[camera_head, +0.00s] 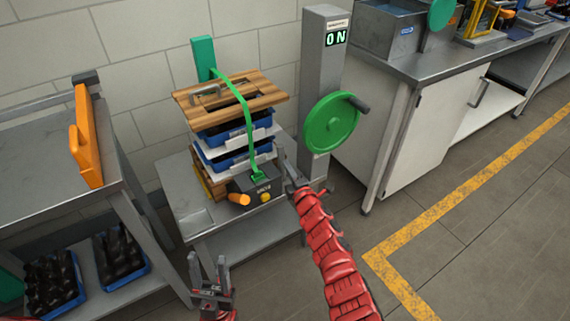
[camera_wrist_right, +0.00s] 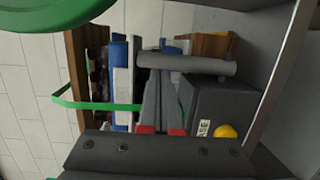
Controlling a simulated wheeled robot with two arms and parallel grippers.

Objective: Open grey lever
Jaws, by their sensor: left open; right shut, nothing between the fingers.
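A dark grey box (camera_head: 262,187) with a yellow button (camera_head: 265,197) and an orange handle (camera_head: 238,198) sits at the front of a small metal table. A grey bar, seemingly the lever (camera_wrist_right: 187,64), stands beside this box and lies across the right wrist view; in the head view it is small, near my right gripper. My right gripper (camera_head: 286,168) is shut and empty, its fingertips (camera_wrist_right: 163,80) close to the bar. I cannot tell whether they touch. My left gripper (camera_head: 208,268) is open and empty, low in front of the table.
Wooden board (camera_head: 262,87) tops stacked blue crates, with a green strap (camera_head: 246,117) over them. A green wheel (camera_head: 331,122) is on a grey post reading ON, right of the table. A shelf with bottle crates (camera_head: 55,284) stands left. Open floor lies right.

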